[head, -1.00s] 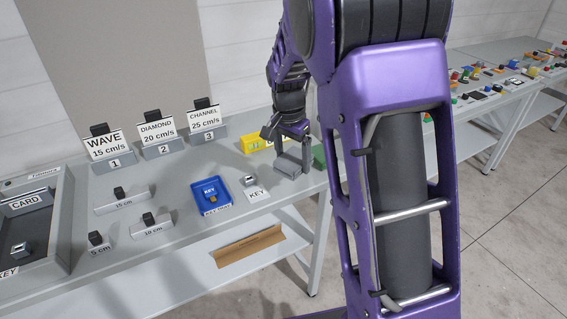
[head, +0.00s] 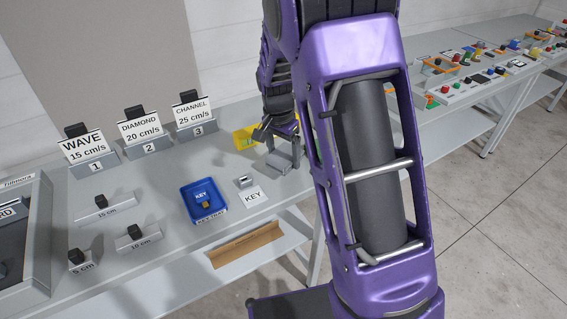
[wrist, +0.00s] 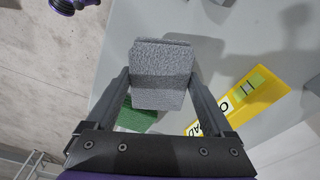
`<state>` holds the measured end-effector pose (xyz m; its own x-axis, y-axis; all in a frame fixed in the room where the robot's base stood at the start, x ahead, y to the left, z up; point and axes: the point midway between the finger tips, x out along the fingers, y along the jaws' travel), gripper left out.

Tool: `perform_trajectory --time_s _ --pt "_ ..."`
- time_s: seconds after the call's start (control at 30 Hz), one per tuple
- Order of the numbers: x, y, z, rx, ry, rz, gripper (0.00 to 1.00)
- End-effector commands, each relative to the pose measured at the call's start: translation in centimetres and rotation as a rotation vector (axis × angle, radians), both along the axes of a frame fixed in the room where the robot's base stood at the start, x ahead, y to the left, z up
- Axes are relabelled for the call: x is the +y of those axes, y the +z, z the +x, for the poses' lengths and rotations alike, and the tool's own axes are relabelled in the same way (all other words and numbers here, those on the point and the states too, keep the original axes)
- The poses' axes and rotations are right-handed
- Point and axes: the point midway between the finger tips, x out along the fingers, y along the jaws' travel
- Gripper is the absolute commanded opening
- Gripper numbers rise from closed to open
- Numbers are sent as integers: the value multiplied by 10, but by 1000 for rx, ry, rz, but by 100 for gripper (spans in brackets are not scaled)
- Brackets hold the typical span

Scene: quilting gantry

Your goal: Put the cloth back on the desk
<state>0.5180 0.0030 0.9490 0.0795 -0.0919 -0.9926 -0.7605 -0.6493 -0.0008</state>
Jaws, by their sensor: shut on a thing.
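My gripper (wrist: 160,90) is shut on a grey folded cloth (wrist: 162,75), which sits between its two fingers in the wrist view. In the head view my gripper (head: 284,148) and the cloth (head: 279,163) are at the right end of the grey desk (head: 160,215), near its front edge. I cannot tell whether the cloth touches the desk top. In the wrist view, bare desk top (wrist: 195,22) shows beyond and right of the cloth.
A yellow labelled tray (wrist: 245,103) is right of the cloth in the wrist view, and a green thing (wrist: 138,116) is partly hidden below it. Sign stands line the back.

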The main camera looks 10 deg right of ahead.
Motion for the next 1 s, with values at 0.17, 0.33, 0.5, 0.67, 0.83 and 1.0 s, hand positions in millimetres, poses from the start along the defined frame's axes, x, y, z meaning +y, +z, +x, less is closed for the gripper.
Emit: perform_trajectory --time_s 0.17,0.33,0.5,0.67,0.83,1.0 --pt "0 -27 -1 5 0 0 34" --pt "0 -32 0 1 0 1 34" --pt "0 -33 0 1 0 1 34" --pt "0 -34 0 1 0 0 100" --pt "0 -34 0 1 0 0 100" --pt "1 -27 0 -1 1 1 100"
